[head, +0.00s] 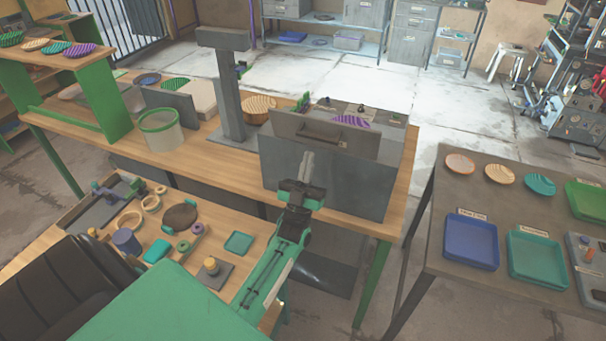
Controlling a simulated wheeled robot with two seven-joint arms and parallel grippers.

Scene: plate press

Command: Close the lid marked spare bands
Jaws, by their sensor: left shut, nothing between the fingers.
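A grey box (345,188) stands at the right end of the wooden bench. A grey panel with a dark handle (322,135) stands raised at its top, and looks like an open lid. No spare bands marking is readable from here. My left gripper (308,158) is shut and empty. It shows in front of the box's front face, with its fingertips just below the raised panel in the picture; I cannot tell whether they touch the box. My right gripper is not in view.
A grey post (230,95) and a green-rimmed clear tub (160,130) stand left of the box. A nearer bench holds rings, a cylinder (126,241) and small parts. A side table (440,185) at right holds blue and green trays. Floor shows between the tables.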

